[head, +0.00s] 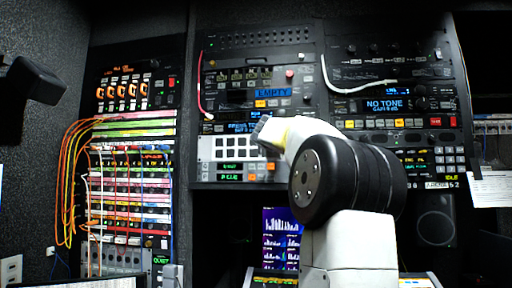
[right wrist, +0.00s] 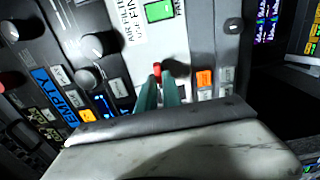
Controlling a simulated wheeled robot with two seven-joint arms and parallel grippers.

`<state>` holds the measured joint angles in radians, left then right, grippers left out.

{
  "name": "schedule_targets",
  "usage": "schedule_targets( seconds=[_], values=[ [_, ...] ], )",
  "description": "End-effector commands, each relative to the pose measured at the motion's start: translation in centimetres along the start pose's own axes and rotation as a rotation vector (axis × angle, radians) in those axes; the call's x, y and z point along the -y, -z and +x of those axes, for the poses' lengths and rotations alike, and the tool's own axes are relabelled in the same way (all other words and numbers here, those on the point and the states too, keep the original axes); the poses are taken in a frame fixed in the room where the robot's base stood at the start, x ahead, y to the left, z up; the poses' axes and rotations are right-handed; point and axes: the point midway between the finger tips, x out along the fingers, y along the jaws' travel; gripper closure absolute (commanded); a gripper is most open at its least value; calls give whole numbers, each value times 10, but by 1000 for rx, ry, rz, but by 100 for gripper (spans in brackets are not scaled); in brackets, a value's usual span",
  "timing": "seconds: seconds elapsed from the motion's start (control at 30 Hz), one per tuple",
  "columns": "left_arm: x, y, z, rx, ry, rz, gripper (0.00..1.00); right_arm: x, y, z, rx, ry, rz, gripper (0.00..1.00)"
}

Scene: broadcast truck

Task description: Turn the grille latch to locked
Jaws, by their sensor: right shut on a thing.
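In the right wrist view, my right gripper (right wrist: 160,92) has its two teal fingers close together against a light grey panel (right wrist: 201,55). It is shut on a small part with a red end (right wrist: 157,68) that shows just past the fingertips. This part appears to be the grille latch; the fingers hide most of it, so its turn angle cannot be read. In the head view, my right arm reaches up to the middle rack, and its white wrist hides the contact point. My left gripper is in neither view.
Close to the fingers are an orange button (right wrist: 204,78), dark knobs (right wrist: 90,80) and a blue EMPTY display (right wrist: 57,89). In the head view, orange cables (head: 70,180) hang at the left rack, and a white cable (head: 350,88) loops across the right rack.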

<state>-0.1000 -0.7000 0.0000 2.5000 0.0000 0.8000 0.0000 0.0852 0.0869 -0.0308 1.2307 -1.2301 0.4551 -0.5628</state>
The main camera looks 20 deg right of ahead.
Motion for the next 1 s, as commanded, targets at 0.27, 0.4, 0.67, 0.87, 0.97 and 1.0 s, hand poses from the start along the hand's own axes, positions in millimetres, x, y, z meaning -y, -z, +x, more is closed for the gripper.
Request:
schedule_targets(
  seconds=[0.27, 0.4, 0.67, 0.87, 0.97, 1.0],
  values=[
    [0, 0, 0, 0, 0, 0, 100, 2, 1, 0, -1, 4, -2, 100],
    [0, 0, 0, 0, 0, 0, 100, 2, 1, 0, -1, 3, -2, 69],
    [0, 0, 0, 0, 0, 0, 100, 1, 0, 0, 0, 1, -1, 69],
    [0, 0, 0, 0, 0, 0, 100, 0, 1, -17, -2, 0, -1, 69],
    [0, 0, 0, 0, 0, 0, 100, 0, 0, -35, -2, 0, 0, 69],
    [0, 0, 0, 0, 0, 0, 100, 0, 1, -42, -3, 1, -1, 69]
  ],
)
